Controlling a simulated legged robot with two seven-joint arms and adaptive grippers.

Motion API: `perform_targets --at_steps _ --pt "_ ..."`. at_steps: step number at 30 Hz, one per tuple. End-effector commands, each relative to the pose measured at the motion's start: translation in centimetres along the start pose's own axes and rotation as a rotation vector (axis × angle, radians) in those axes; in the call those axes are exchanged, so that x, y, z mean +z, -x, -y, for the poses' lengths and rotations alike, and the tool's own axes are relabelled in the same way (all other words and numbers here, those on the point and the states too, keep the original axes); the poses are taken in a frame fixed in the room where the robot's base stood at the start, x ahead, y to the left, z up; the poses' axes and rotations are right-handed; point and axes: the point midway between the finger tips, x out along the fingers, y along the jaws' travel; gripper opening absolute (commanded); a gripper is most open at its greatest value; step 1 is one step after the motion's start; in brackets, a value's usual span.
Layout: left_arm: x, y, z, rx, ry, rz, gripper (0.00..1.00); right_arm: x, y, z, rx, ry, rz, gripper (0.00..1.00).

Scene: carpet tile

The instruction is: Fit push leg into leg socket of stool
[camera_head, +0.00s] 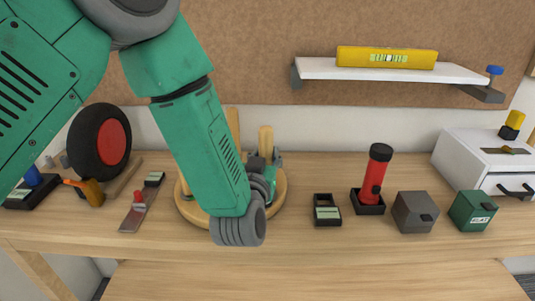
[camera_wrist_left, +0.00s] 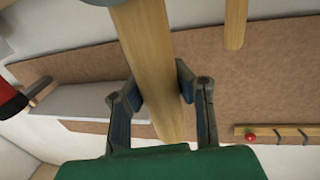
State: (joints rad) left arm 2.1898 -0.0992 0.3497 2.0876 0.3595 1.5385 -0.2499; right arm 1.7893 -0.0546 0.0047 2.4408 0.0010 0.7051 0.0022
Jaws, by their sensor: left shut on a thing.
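The stool's round wooden seat (camera_head: 187,213) lies on the bench, mostly hidden behind my left arm. A wooden leg (camera_head: 265,138) stands up above it, and another leg (camera_head: 233,122) shows partly behind my arm. My left gripper (camera_head: 264,165) is low over the seat, shut around the nearer leg. In the left wrist view, the gripper (camera_wrist_left: 157,88) has its two dark fingers on either side of a wooden leg (camera_wrist_left: 147,45). Another leg (camera_wrist_left: 236,22) shows apart at upper right. The leg's lower end and the sockets are hidden. My right gripper is not in view.
A black tool (camera_head: 327,209), a red flashlight (camera_head: 376,175), a grey box (camera_head: 413,212) and a green box (camera_head: 473,211) stand right of the stool. A wheel (camera_head: 99,142) and a scraper (camera_head: 138,210) are left. A shelf (camera_head: 390,71) holds a yellow level (camera_head: 387,58).

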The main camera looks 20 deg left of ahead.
Motion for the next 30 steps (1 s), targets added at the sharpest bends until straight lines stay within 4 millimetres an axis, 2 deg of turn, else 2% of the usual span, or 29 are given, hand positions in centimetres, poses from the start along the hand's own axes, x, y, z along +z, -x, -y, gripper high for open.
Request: perform_targets --at_steps 26,27,29,30 --pt "2.2 0.0 0.0 0.0 0.0 -0.001 0.0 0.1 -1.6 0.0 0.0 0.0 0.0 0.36" --pt "2.2 0.0 0.0 0.0 0.0 -0.001 0.25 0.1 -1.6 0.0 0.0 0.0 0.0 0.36" --pt "2.2 0.0 0.0 0.0 0.0 -0.001 0.42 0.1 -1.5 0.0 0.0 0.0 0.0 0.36" --pt "2.1 0.0 0.0 0.0 0.0 -0.001 0.42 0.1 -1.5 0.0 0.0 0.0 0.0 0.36"
